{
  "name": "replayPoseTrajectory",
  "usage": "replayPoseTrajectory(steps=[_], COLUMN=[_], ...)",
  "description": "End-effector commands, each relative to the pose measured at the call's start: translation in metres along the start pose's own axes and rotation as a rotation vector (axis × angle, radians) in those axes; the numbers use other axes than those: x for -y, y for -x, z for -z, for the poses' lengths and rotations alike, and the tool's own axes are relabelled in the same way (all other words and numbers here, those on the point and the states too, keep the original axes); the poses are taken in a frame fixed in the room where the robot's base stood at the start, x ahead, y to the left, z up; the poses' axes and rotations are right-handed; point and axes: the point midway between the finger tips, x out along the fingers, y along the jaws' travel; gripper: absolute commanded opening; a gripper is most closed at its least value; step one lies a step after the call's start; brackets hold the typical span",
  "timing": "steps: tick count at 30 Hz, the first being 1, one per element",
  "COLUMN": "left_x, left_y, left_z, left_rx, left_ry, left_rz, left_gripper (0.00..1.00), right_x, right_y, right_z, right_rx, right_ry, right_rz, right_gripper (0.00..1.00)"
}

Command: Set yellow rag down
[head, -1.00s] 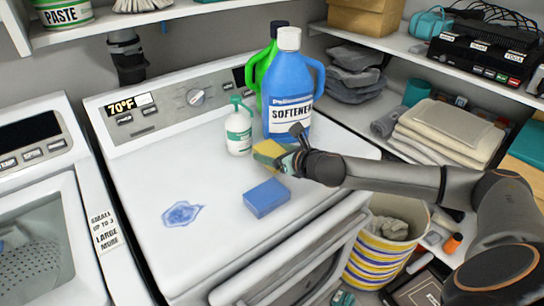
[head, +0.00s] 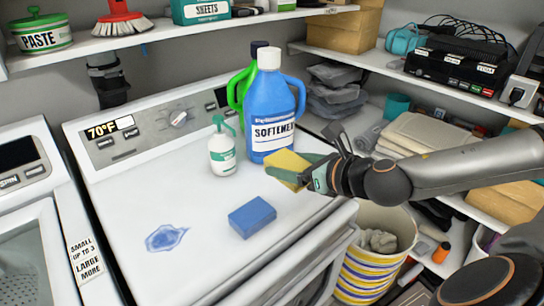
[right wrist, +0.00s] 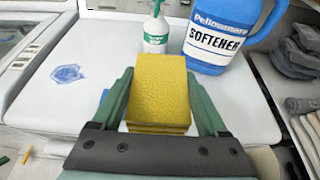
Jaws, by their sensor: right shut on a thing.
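The yellow rag (head: 287,166) looks like a thick folded block. My right gripper (head: 306,172) is shut on it, near the right front edge of the white machine's top (head: 195,215). In the right wrist view the rag (right wrist: 158,82) sits between the two green fingers of my right gripper (right wrist: 157,98) and sticks out past their tips. It appears to be held above the top; the gap beneath is hard to judge. My left gripper is not in view.
The blue softener bottle (head: 272,115) stands just behind the rag, with a white spray bottle (head: 222,150) to its left. A blue sponge (head: 252,216) and a blue spill (head: 166,238) lie on the top. The middle is clear. A striped basket (head: 372,262) stands at lower right.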

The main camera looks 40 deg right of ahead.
Motion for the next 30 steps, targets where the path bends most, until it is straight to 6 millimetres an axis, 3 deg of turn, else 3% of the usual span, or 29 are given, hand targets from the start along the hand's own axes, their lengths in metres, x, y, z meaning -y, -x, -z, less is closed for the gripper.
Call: replayPoseTrajectory(steps=[7,14,23,30], left_x=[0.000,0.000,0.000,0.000], left_y=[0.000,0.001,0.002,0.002], left_z=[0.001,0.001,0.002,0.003], left_rx=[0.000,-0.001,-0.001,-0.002], left_ry=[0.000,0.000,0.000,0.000], left_rz=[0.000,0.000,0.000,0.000], left_gripper=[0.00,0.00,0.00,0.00], right_x=[-0.001,-0.012,-0.043,-0.078], right_y=[0.005,-0.006,-0.028,-0.039], right_z=[0.000,-0.011,-0.033,-0.046], right_rx=[0.000,0.005,0.005,0.001], right_ry=[-0.002,-0.017,-0.038,-0.049], right_rz=[-0.001,0.012,0.065,0.092], right_gripper=[0.14,0.14,0.14,0.14])
